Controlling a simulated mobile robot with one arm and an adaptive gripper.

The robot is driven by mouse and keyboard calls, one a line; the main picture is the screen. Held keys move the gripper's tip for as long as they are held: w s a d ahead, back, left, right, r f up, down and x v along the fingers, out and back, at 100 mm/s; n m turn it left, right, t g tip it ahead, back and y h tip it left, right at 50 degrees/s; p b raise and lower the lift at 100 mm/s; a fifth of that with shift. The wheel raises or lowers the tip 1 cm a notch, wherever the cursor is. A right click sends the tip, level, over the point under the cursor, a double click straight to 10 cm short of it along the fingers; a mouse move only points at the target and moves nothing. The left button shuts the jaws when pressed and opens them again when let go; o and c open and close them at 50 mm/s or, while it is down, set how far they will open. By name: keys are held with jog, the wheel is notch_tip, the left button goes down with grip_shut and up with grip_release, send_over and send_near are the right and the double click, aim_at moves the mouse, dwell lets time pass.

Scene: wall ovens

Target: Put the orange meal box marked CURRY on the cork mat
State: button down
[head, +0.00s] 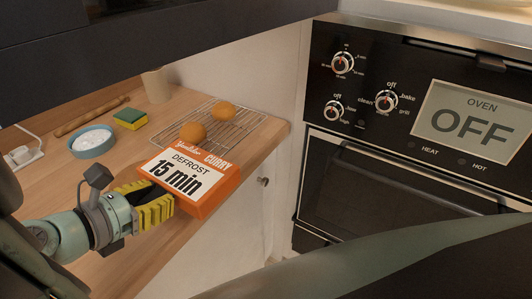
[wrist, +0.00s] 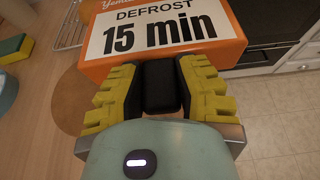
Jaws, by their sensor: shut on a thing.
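The box also shows at the top of the wrist view (wrist: 160,60). The box is over the counter's right edge side; I cannot tell if it touches anything below. A round brown cork mat (wrist: 72,103) shows in the wrist view, left of the gripper and partly hidden by the box and fingers. I cannot make out the mat in the head view.
A wire rack (head: 243,124) with two round buns (head: 193,132) lies behind the box. A blue bowl (head: 92,141), a sponge (head: 130,118), a rolling pin (head: 92,116) and a white plug (head: 24,155) are further left. The oven (head: 420,120) stands at the right, its display reading OFF.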

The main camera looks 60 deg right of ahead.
jog(key=w, duration=0.8)
jog(key=w+a+f+p, duration=0.1)
jog(key=w, duration=0.4)
jog(key=shift+w+f, duration=0.1)
jog(key=shift+w, duration=0.05)
notch_tip(320, 180, down, 3)
jog(key=shift+f+p, duration=0.1)
jog(key=shift+p, duration=0.45)
jog(key=shift+f, duration=0.15)
jog(key=shift+f, duration=0.15)
jog(key=c, duration=0.8)
grip_release()
jog(key=shift+o, duration=0.2)
jog(key=shift+a, duration=0.1)
